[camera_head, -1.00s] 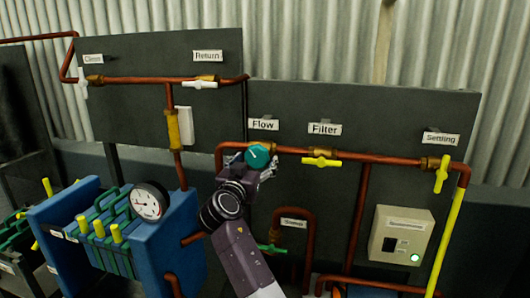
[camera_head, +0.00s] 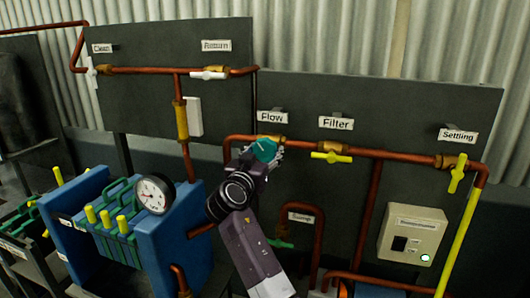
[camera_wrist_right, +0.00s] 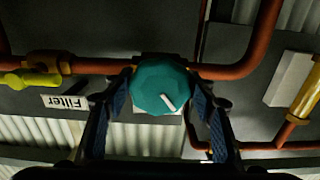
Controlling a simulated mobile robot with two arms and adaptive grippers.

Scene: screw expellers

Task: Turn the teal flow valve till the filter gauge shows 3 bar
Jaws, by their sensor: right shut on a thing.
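The teal flow valve (camera_head: 264,150) is a faceted knob on the copper pipe below the Flow label (camera_head: 272,117). My right gripper (camera_head: 262,158) is shut on it. The filter gauge (camera_head: 154,195) is a round white dial on the blue filter press (camera_head: 180,232). Its needle is too small to read surely. My left gripper is not in view.
A yellow valve (camera_head: 331,157) is on the pipe under the Filter label (camera_head: 336,123), right of the knob. Another yellow valve (camera_head: 457,173) is under the Settling label. A beige control box (camera_head: 413,237) is at lower right. Copper pipes run close around the gripper.

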